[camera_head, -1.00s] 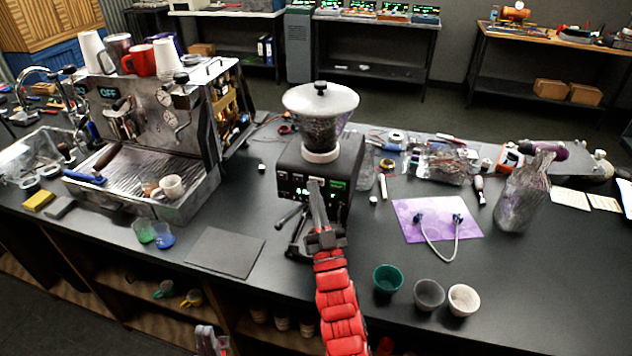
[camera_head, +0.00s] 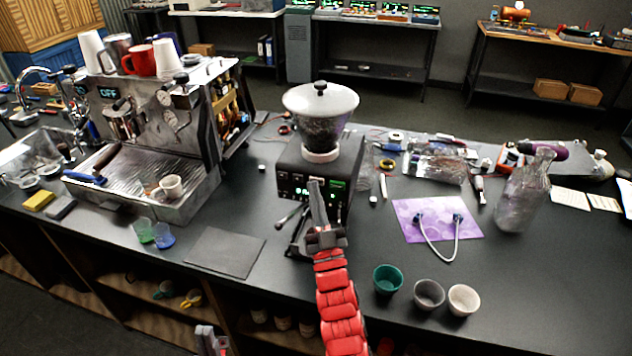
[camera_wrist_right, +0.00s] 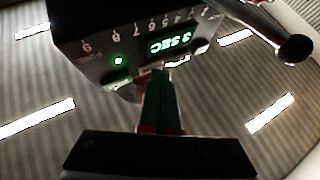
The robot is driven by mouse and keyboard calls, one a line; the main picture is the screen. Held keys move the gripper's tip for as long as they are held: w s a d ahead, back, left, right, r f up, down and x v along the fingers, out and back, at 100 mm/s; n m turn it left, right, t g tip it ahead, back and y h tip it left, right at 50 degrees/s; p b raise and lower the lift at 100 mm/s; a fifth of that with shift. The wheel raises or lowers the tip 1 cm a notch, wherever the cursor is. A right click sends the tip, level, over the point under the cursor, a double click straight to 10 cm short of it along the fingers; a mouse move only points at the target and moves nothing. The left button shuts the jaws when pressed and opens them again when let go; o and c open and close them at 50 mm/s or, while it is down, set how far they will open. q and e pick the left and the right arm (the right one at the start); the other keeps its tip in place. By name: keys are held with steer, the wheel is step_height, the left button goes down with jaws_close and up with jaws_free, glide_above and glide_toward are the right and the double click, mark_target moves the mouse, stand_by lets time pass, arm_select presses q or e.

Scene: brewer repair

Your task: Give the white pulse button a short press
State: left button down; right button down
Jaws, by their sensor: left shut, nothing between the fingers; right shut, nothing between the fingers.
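The black grinder (camera_head: 294,160) with its clear hopper and white lid stands mid-counter. Its front panel (camera_wrist_right: 100,55) appears upside down in the right wrist view, with a green display (camera_wrist_right: 170,44) reading "3 SEC" and a lit green dot. My right gripper (camera_head: 314,183) is shut and empty, its fingertips at the panel. In the right wrist view the fingers (camera_wrist_right: 158,78) reach the panel edge just below the display. I cannot make out the white pulse button clearly, nor whether the tips touch it. My left gripper (camera_head: 208,335) is shut and empty, low in front of the counter.
The espresso machine (camera_head: 150,130) stands left of the grinder. A dark mat (camera_head: 225,252) lies front left. Three small cups, including a teal one (camera_head: 387,279), stand front right. A purple mat (camera_head: 405,211) with a hose lies to the right.

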steer(key=shift+s, duration=0.1)
steer(key=shift+s+a, duration=0.25)
steer(key=shift+s, duration=0.4)
steer(key=s, duration=0.1)
steer(key=s+a, duration=0.1)
steer(key=s, duration=0.2)
steer(key=shift+s+a, duration=0.25)
steer(key=shift+s, duration=0.1)
steer(key=shift+f, duration=0.1)
